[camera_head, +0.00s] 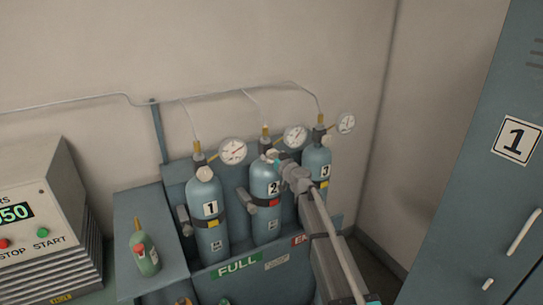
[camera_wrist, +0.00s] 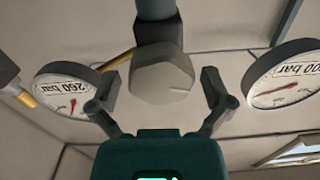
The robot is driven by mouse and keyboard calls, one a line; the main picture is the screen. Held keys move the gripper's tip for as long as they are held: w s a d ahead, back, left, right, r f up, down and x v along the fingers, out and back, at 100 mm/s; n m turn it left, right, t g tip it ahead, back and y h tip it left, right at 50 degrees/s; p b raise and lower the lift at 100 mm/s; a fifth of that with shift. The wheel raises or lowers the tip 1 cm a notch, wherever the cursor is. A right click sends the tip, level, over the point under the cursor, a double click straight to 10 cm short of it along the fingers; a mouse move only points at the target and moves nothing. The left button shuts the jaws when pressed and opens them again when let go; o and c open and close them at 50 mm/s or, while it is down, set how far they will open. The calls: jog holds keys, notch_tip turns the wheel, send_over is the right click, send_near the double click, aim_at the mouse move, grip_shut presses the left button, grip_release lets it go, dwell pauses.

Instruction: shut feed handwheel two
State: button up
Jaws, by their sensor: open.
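Bottle two (camera_head: 265,189) is a blue cylinder marked 2, standing in the rack between the two other bottles. My gripper (camera_head: 278,158) is at its top front and hides most of its handwheel there. In the wrist view a grey, faceted handwheel (camera_wrist: 163,75) faces me, with a small mark on its face. My gripper is open, with one finger on each side of this handwheel (camera_wrist: 160,82) and a visible gap on both sides. Whether the fingertips reach past its rim I cannot tell.
Bottle one (camera_head: 206,215) stands left and bottle three (camera_head: 317,165) right. Pressure gauges (camera_wrist: 75,90) (camera_wrist: 282,80) flank the fingers closely. A control box (camera_head: 45,215) is far left, a locker (camera_head: 485,190) right.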

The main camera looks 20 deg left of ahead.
jog(key=c, duration=1)
jog(key=shift+a, duration=0.15)
jog(key=shift+c, duration=0.2)
